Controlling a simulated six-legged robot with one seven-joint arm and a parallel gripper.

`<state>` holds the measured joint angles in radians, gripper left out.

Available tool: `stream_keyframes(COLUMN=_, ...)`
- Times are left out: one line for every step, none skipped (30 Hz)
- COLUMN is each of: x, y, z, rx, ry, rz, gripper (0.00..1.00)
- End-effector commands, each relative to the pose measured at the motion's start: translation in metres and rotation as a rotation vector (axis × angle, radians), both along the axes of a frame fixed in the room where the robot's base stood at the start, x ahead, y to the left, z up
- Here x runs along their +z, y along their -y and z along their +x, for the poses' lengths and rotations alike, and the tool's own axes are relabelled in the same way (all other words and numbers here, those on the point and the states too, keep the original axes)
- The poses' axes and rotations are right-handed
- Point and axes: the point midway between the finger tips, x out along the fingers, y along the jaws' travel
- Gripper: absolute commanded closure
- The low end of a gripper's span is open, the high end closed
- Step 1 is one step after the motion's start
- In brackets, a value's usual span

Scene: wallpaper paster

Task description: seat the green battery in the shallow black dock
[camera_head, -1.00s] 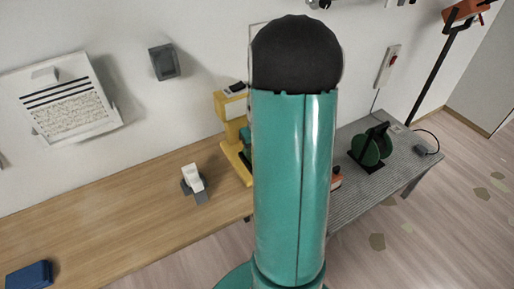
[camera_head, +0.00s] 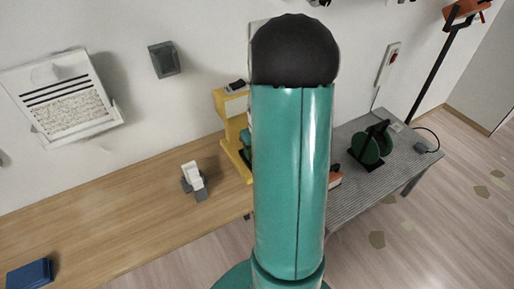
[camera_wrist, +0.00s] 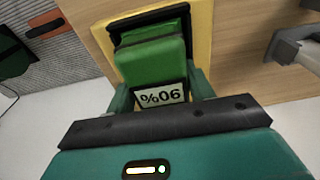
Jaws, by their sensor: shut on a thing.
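In the wrist view, a green battery (camera_wrist: 150,62) with a white "90%" label, seen upside down, sits between the teal fingers of my gripper (camera_wrist: 161,88), which is shut on it. Its far end lies at a black dock (camera_wrist: 118,33) on a yellow stand (camera_wrist: 202,28). Whether the battery is fully down in the dock cannot be told. In the head view, the yellow stand (camera_head: 233,128) shows left of my arm, which hides my gripper and most of the dock.
A white device on a grey base (camera_head: 194,181) stands on the wooden table (camera_head: 110,220), with a blue box (camera_head: 30,274) far left. A grey ribbed table (camera_head: 350,195) at right bears a green reel (camera_head: 370,146). The wood between is clear.

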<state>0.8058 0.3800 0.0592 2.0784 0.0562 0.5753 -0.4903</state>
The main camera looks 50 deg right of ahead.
Motion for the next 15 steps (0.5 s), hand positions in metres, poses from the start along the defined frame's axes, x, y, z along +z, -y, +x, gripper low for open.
stream_keyframes(x=-0.0009, y=0.0002, z=0.0003, rx=0.0, ry=0.001, rz=0.0, gripper=0.84)
stream_keyframes(x=-0.0015, y=0.0002, z=0.0002, rx=0.0, ry=0.001, rz=0.0, gripper=0.84)
stream_keyframes(x=-0.0023, y=0.0002, z=0.0002, rx=0.0, ry=0.001, rz=-0.001, gripper=0.84)
stream_keyframes(x=-0.003, y=0.0002, z=0.0003, rx=0.0, ry=0.001, rz=-0.001, gripper=0.84)
stream_keyframes(x=-0.0036, y=0.0002, z=0.0003, rx=0.0, ry=0.002, rz=-0.002, gripper=0.84)
stream_keyframes(x=-0.0044, y=0.0003, z=0.0003, rx=0.0, ry=0.002, rz=-0.002, gripper=0.84)
stream_keyframes(x=-0.0051, y=0.0003, z=0.0003, rx=0.0, ry=0.002, rz=-0.002, gripper=0.84)
stream_keyframes(x=-0.0057, y=0.0003, z=0.0002, rx=0.0, ry=0.002, rz=-0.002, gripper=0.84)
stream_keyframes(x=-0.0066, y=0.0003, z=0.0002, rx=0.0, ry=0.002, rz=-0.002, gripper=0.84)
stream_keyframes(x=-0.0068, y=0.0003, z=0.0003, rx=0.0, ry=0.002, rz=-0.002, gripper=0.45)
stream_keyframes(x=-0.0066, y=0.0003, z=0.0003, rx=0.0, ry=0.002, rz=-0.002, gripper=0.4)
stream_keyframes(x=-0.0066, y=0.0003, z=0.0003, rx=0.0, ry=0.002, rz=-0.002, gripper=0.32)
stream_keyframes(x=-0.0066, y=0.0003, z=0.0002, rx=0.0, ry=0.002, rz=-0.002, gripper=0.29)
stream_keyframes(x=-0.0071, y=0.0, z=0.0, rx=0.0, ry=0.001, rz=0.0, gripper=0.29)
stream_keyframes(x=-0.0069, y=0.0, z=-0.0001, rx=0.0, ry=0.001, rz=0.0, gripper=0.29)
